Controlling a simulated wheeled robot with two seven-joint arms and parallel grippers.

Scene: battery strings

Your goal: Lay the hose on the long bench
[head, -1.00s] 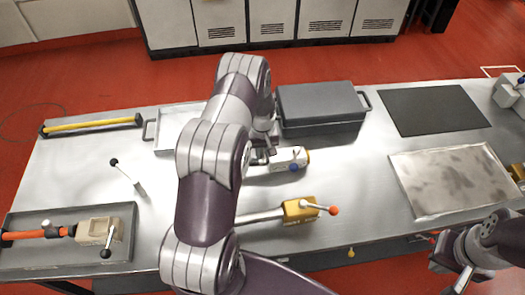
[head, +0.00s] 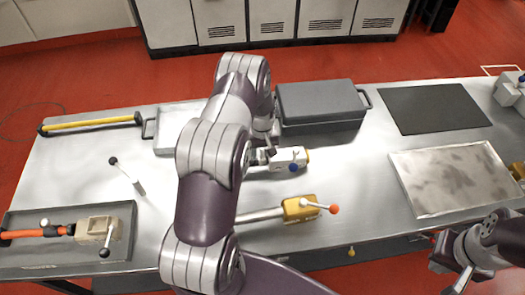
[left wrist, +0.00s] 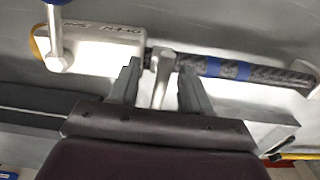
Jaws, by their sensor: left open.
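A dark braided hose with blue bands (left wrist: 235,70) shows in the left wrist view, joined to a white block (left wrist: 98,47) with a blue-knobbed lever. In the head view the white block (head: 291,159) is on the long metal bench (head: 345,185), and my arm hides the hose. My left gripper (head: 265,154) is open beside the white block. In the left wrist view its fingers (left wrist: 160,82) are spread at the hose's block end, with a short grey metal piece between them. My right gripper (head: 452,266) is at the lower right, off the bench's front edge; its jaws are unclear.
A dark grey lidded box (head: 322,106) stands behind the white block. A yellow block with a red-knobbed lever (head: 299,209) lies in front. A tray (head: 60,263) with a beige fitting is at left. A black mat (head: 433,109) and a stained plate (head: 455,181) are at right.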

